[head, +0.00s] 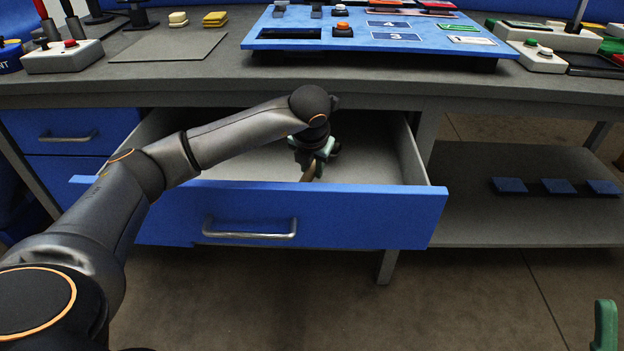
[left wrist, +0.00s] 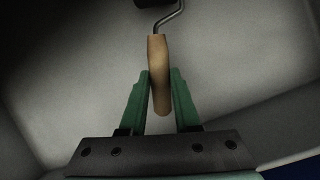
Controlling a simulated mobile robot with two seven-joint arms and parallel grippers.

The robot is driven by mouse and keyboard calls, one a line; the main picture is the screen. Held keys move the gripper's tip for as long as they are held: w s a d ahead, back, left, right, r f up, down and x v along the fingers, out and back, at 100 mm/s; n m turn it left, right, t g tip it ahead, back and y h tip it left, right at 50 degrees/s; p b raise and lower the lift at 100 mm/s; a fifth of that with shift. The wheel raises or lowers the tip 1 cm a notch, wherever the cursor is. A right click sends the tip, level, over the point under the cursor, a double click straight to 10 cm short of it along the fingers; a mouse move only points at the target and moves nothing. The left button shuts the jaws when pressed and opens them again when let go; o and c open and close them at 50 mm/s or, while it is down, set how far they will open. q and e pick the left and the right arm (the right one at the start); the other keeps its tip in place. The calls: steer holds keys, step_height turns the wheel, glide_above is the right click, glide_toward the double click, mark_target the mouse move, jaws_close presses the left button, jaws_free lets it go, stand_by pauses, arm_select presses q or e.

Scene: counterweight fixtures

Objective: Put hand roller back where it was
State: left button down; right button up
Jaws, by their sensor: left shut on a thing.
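The hand roller has a tan wooden handle (left wrist: 158,75), a bent metal rod and a dark roller head that is cut by the top edge of the left wrist view. My left gripper (left wrist: 160,85) is shut on the handle, with a green finger on each side. In the head view my left gripper (head: 314,160) reaches down into the open blue drawer (head: 350,215). A bit of the tan handle (head: 309,173) shows below its fingers there, and the rest of the roller is hidden. I cannot tell whether the roller touches the drawer floor.
The drawer has a grey floor and walls, with no other object visible inside. The workbench top (head: 150,75) above holds a blue panel (head: 370,35) and button boxes. A lower shelf (head: 480,215) with blue pads is at right. A green piece (head: 605,325) shows at the lower right edge.

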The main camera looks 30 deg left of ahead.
arm_select(q)
steer(key=shift+f+b, duration=0.4)
steer(key=shift+f, duration=1.1)
steer(key=shift+f, duration=0.1)
steer(key=c, duration=0.6)
jaws_free()
steer(key=shift+c, duration=0.2)
steer(key=shift+d+r, duration=0.1)
steer(key=shift+r, duration=0.25)
steer(key=p+v, duration=0.3)
steer(key=v, duration=0.8)
steer(key=shift+s+r, duration=0.2)
steer(key=shift+r, duration=0.05)
